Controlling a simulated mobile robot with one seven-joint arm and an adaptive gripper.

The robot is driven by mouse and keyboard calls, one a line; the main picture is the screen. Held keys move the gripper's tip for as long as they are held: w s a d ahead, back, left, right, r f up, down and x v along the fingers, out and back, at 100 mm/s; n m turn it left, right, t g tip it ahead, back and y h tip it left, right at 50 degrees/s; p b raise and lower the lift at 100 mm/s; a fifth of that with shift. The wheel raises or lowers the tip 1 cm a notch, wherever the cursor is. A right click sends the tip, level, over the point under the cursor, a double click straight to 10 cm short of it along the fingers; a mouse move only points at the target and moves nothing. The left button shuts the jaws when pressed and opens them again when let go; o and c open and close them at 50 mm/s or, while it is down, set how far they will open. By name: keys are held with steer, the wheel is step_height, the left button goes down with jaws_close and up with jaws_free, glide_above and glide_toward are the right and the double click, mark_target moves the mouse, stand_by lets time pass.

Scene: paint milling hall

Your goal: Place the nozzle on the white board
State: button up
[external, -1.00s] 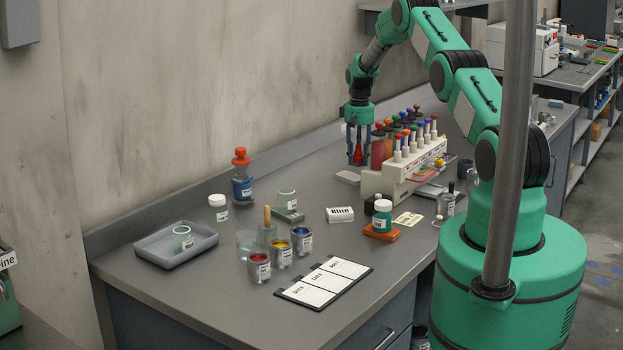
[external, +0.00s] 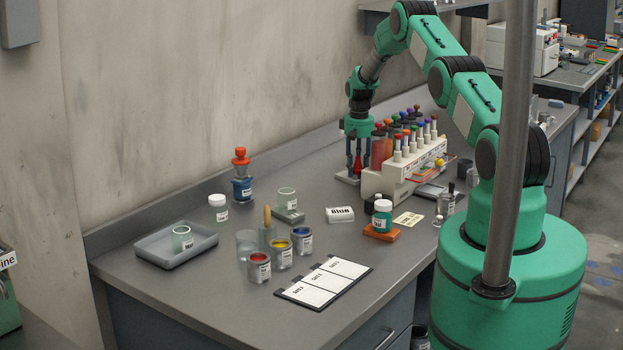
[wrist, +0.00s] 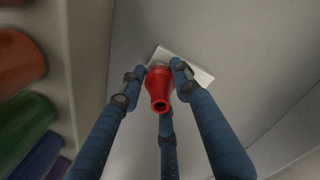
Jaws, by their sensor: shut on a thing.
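The red nozzle (external: 358,166) is held between the fingers of my gripper (external: 357,172), which is shut on it. In the wrist view the nozzle (wrist: 159,88) points its narrow open end toward the camera, with the blue fingers (wrist: 160,75) around its far, wider end. A small pale white board (wrist: 201,75) lies flat on the bench beneath the nozzle; its edge (external: 343,178) also shows in the external view, left of the rack. The nozzle is over the board, very low. I cannot tell whether it touches it.
A cream rack (external: 383,184) with several coloured-top tubes stands close on the right of my gripper. The wall is behind. Left and in front are a white Blue-labelled block (external: 340,214), paint cans, jars, a grey tray (external: 150,250) and a three-panel card board (external: 318,290).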

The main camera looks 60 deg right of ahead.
mark_target(358, 157)
steer(key=shift+f, duration=0.15)
steer(key=o, duration=1.2)
steer(key=shift+c, duration=0.2)
steer(key=shift+r, duration=0.25)
step_height(358, 157, up, 12)
steer(key=shift+f+b, duration=0.1)
steer(key=shift+b, duration=0.2)
